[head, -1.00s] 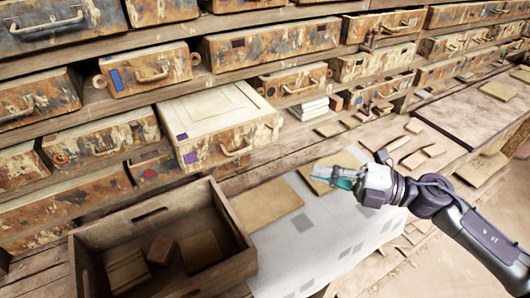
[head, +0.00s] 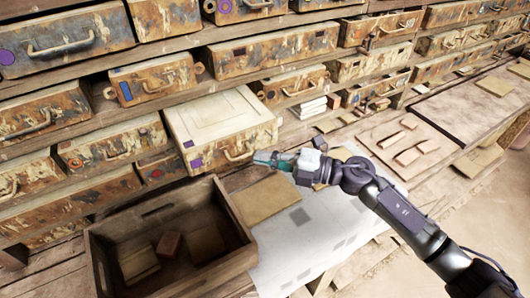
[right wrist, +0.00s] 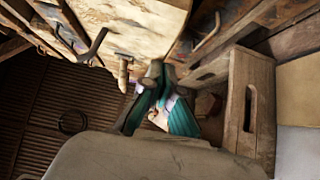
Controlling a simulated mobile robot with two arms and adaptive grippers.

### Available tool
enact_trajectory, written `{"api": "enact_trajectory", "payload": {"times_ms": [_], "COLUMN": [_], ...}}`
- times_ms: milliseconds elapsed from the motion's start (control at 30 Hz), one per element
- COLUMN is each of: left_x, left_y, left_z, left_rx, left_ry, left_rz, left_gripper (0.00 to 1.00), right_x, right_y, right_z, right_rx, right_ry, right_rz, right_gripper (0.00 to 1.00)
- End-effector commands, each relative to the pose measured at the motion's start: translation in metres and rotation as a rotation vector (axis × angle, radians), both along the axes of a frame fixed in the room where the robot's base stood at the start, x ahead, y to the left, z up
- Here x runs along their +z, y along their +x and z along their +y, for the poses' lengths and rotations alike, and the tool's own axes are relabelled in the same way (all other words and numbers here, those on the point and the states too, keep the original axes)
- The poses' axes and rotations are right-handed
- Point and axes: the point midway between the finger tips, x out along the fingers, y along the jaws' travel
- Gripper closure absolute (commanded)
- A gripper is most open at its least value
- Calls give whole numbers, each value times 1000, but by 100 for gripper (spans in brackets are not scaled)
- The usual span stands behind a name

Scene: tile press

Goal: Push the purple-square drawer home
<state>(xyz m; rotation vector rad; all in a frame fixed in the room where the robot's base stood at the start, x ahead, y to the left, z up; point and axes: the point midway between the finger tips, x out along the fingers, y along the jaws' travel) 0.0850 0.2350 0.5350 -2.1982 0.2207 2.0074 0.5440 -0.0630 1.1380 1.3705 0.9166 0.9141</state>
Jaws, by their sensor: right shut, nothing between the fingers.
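The purple-square drawer (head: 225,115) sticks out of the shelf well past its neighbours, with a pale panelled top. Its worn front bears a purple square (head: 196,163) at the left and a curved metal handle (head: 240,154). My right gripper (head: 262,158) has teal fingers, shut and empty, just in front of the drawer's right end near the handle. I cannot tell whether it touches the front. Its fingers also show in the right wrist view (right wrist: 160,98), with a worn drawer front and a dark handle above them. My left gripper is not in view.
An open wooden crate (head: 100,262) with a few blocks inside stands on the bench below the drawer. A tan tile (head: 268,198) and a pale sheet (head: 320,230) lie right of it. Closed drawers flank the open one. Loose tiles (head: 408,154) lie at the right.

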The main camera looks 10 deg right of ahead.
Motion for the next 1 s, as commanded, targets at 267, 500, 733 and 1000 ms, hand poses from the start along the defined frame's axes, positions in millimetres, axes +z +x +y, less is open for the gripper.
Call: {"api": "enact_trajectory", "payload": {"times_ms": [267,500,733,1000], "left_x": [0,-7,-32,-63], "left_y": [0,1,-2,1], "left_z": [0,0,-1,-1], "left_rx": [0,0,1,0], "left_ry": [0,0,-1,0], "left_rz": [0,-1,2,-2], "left_gripper": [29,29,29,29], "right_x": [0,-2,-3,-3], "right_y": [1,18,73,125], "right_z": [1,7,29,50], "right_rx": [0,-2,-6,-5], "right_ry": [0,3,5,4], "right_rz": [-1,-3,-8,-4], "right_gripper": [100,100,100,100]}}
